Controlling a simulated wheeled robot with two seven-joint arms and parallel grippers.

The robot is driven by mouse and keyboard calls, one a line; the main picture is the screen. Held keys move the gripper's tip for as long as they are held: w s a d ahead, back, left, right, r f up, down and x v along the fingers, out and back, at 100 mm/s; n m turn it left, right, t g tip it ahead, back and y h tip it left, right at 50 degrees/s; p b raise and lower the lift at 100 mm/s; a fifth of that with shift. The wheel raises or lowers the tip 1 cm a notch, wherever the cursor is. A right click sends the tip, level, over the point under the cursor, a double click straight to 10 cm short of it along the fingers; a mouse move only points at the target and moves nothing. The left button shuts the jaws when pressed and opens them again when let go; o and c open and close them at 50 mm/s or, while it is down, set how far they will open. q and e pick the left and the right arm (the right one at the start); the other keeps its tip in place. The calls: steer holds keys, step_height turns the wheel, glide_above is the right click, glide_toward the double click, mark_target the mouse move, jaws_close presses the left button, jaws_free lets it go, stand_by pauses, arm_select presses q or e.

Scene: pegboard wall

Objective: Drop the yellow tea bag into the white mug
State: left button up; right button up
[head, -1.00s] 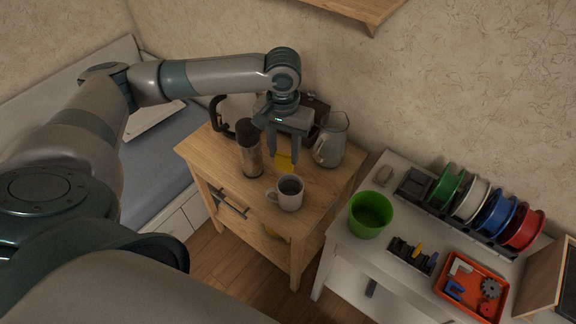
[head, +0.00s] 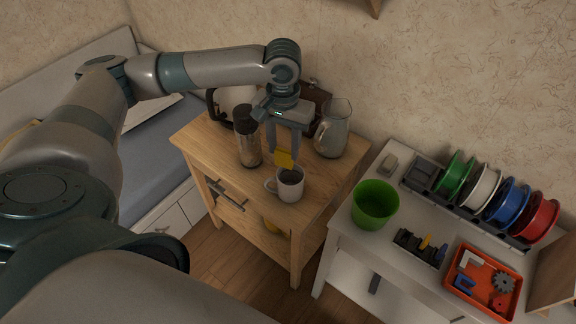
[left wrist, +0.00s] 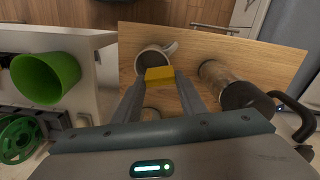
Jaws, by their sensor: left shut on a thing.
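My left gripper (head: 284,154) is shut on the yellow tea bag (head: 285,160) and points down over the wooden cabinet top. The tea bag shows between the fingertips in the left wrist view (left wrist: 159,74). The white mug (head: 290,190) stands upright on the cabinet, its handle to the left and its inside dark. In the head view the tea bag is just above and behind the mug's rim. In the left wrist view the bag overlaps the near part of the mug (left wrist: 172,50). The bag's exact height over the mug is hard to tell. My right gripper is not in view.
On the wooden cabinet (head: 225,175), a dark-topped flask (head: 248,145) stands left of the gripper, and a pitcher (head: 333,130) stands right. A kettle (head: 232,100) is behind. A green bin (head: 375,204) stands on the white table to the right.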

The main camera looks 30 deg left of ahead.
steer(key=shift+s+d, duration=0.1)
arm_select(q)
steer(key=o, duration=1.1)
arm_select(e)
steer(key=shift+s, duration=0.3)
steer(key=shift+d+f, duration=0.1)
arm_select(q)
step_height(320, 180, up, 18)
steer(key=shift+f+b, duration=0.25)
steer(key=shift+b, duration=0.3)
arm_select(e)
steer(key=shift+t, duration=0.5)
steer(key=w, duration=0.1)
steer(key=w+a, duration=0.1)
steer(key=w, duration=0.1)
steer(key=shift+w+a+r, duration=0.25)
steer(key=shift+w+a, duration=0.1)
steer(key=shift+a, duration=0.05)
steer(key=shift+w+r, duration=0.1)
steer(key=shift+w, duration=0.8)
